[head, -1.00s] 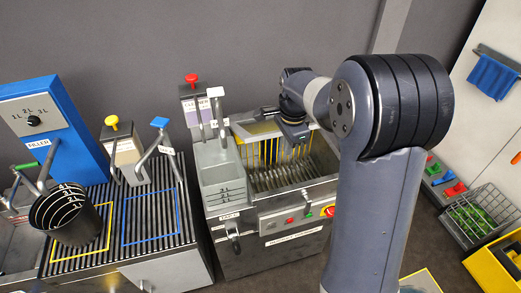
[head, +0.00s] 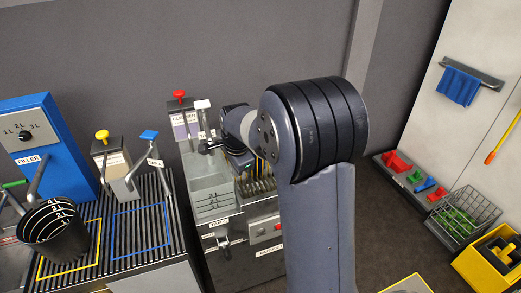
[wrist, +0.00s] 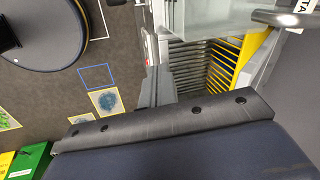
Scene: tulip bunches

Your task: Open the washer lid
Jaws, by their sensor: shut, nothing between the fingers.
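The washer (head: 267,228) is the grey metal machine in the middle of the head view, with buttons on its front. Its slotted rack (head: 255,187) shows inside, so the top is uncovered at least in part. My arm hides its right side and much of its back, and I cannot make out the whole lid. My gripper (head: 240,161) is shut and empty, over the back of the washer; its fingertips are hard to make out. In the wrist view, yellow-edged rack bars (wrist: 205,70) and a metal bar (wrist: 275,18) show at the upper right.
A black jug (head: 60,235) stands on the ribbed counter at left. A wire basket (head: 465,215) and yellow crate (head: 492,262) are at right.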

